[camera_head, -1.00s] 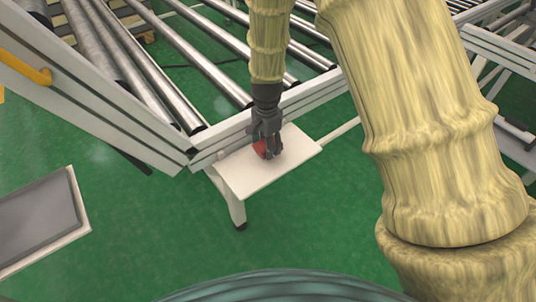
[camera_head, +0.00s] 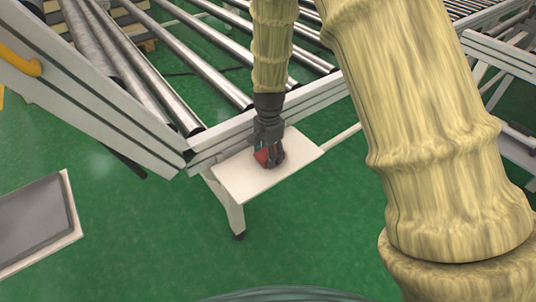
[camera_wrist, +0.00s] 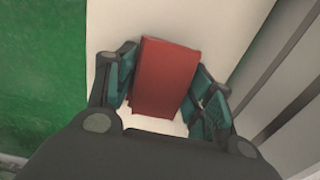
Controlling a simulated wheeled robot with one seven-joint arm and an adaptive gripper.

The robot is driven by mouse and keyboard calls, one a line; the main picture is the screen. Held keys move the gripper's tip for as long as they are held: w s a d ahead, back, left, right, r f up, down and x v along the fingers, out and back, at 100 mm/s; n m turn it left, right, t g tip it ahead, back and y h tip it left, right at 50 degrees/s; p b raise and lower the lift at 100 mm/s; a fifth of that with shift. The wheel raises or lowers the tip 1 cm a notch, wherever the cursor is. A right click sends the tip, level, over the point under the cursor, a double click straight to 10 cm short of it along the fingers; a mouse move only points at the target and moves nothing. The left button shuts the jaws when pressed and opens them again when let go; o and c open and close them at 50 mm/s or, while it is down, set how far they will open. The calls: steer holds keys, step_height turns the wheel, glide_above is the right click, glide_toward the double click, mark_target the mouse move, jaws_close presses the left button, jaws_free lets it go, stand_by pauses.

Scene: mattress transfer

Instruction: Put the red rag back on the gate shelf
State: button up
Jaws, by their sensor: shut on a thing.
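The red rag (camera_head: 262,157) is a small folded block between the fingers of my gripper (camera_head: 269,160). In the wrist view the rag (camera_wrist: 165,77) fills the space between the two teal-padded fingers of my gripper (camera_wrist: 168,88), which is shut on it. The white gate shelf (camera_head: 246,187) is a flat plate at the corner of the roller conveyor. The gripper points down over the shelf, with the rag at or just above its surface; I cannot tell whether they touch. The shelf (camera_wrist: 115,25) also shows under the rag in the wrist view.
The conveyor's white rail (camera_head: 225,139) and steel rollers (camera_head: 205,48) stand right behind the shelf. A grey panel with a pale frame (camera_head: 33,222) is at the left. Green floor (camera_head: 320,220) is open in front of the shelf.

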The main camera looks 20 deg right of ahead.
steer(key=shift+f, duration=0.15)
steer(key=o, duration=1.1)
steer(key=shift+o, duration=0.2)
step_height(320, 180, up, 12)
steer(key=p, duration=0.1)
steer(key=shift+r, duration=0.2)
